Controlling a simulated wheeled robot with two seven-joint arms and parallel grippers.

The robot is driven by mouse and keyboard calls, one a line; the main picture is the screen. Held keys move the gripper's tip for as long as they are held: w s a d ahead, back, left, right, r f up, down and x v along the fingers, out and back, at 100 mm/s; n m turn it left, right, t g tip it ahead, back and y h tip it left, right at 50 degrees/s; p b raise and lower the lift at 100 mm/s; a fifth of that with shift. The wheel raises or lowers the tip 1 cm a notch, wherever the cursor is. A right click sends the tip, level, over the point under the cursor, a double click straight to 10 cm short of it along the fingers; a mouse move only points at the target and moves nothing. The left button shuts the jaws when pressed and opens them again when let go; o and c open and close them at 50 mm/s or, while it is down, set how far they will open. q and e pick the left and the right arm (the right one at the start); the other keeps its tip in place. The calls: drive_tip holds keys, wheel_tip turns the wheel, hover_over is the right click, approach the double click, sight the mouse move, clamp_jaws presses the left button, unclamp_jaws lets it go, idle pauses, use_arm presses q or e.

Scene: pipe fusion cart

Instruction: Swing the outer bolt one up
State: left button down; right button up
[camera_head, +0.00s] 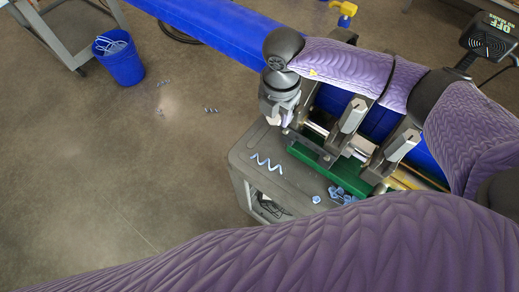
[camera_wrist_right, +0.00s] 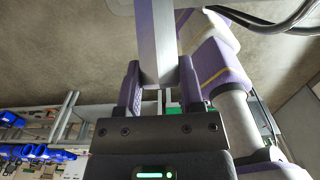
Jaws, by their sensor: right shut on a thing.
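My right gripper (camera_head: 275,117) points down at the left end of the cart's clamp frame, beside the blue pipe. In the right wrist view, its two fingers (camera_wrist_right: 159,88) are shut on a grey, square-sided metal bar, the bolt (camera_wrist_right: 156,45), which stands lengthwise between them. In the head view the gripper and wrist mostly hide this bolt. Two other grey clamp pieces (camera_head: 350,118) and (camera_head: 402,146) stand tilted along the frame to the right. My left gripper is not in view; a purple sleeve fills the bottom of the head view.
The blue pipe (camera_head: 215,38) runs from the upper left under my right arm. The grey cart top (camera_head: 262,148) holds a pale spiral shaving (camera_head: 267,163) and several blue scraps (camera_head: 340,194). A blue bin (camera_head: 119,66) stands on the floor at left. Floor left of the cart is mostly clear.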

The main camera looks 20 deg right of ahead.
drive_tip(key=shift+w+d+r, duration=0.4)
drive_tip(key=shift+d+r, duration=0.1)
drive_tip(key=shift+w+d+r, duration=0.6)
drive_tip(key=shift+w+d, duration=0.15)
drive_tip(key=shift+d, duration=0.2)
